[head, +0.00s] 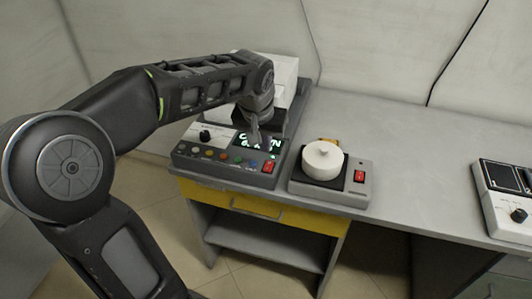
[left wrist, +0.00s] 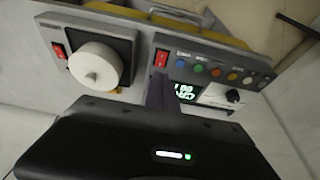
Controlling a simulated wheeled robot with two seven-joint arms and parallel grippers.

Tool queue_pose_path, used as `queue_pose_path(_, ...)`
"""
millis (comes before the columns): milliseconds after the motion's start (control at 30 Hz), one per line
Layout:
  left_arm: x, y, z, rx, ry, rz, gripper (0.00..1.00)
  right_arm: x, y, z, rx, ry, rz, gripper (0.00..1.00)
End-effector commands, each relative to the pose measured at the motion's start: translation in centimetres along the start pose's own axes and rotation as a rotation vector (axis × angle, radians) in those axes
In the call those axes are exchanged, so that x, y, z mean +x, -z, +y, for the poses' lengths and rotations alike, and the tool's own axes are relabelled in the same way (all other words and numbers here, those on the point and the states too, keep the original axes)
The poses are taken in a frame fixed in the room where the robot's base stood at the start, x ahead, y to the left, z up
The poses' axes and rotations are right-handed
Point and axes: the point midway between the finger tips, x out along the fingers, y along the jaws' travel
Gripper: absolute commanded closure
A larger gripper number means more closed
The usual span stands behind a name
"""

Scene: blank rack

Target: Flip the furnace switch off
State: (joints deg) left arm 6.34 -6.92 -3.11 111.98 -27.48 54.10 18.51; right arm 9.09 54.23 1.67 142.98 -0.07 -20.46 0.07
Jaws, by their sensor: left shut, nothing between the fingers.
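A grey control unit (head: 180,157) with a lit green display, a knob and a row of coloured buttons stands at the left end of the bench. A white box stands at its back; I take this unit for the furnace. Its red rocker switch (head: 268,167) is at the front right corner; it also shows in the left wrist view (left wrist: 161,58). My left gripper (head: 259,141) is shut and empty, pointing down over the display, just behind the red switch. In the left wrist view its fingers (left wrist: 160,93) appear near the switch; contact cannot be told. My right gripper is out of view.
A smaller grey unit (head: 330,193) with a white round vessel (head: 323,159) and its own red switch (head: 360,176) stands close on the right. Another device with a knob (head: 508,205) is at the far right. The bench (head: 420,170) between is clear. Yellow drawers are below.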

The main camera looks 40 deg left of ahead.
Motion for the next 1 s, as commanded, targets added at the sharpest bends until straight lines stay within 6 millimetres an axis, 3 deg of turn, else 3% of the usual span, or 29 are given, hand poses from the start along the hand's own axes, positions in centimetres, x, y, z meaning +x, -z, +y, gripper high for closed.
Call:
queue_pose_path(200,-3.9,0.1,0.0,0.001,0.0,0.004,1.0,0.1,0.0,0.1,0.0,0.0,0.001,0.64)
queue_pose_path(367,-5.1,0.0,0.0,0.001,0.0,0.002,1.0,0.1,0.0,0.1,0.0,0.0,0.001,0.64)
queue_pose_path(833,-4.9,0.0,0.7,0.016,-0.003,-0.011,1.0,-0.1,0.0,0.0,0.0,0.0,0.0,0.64)
queue_pose_path(1000,-4.1,1.5,1.4,-0.06,-0.006,-0.052,1.0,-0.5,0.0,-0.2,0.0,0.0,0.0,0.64)
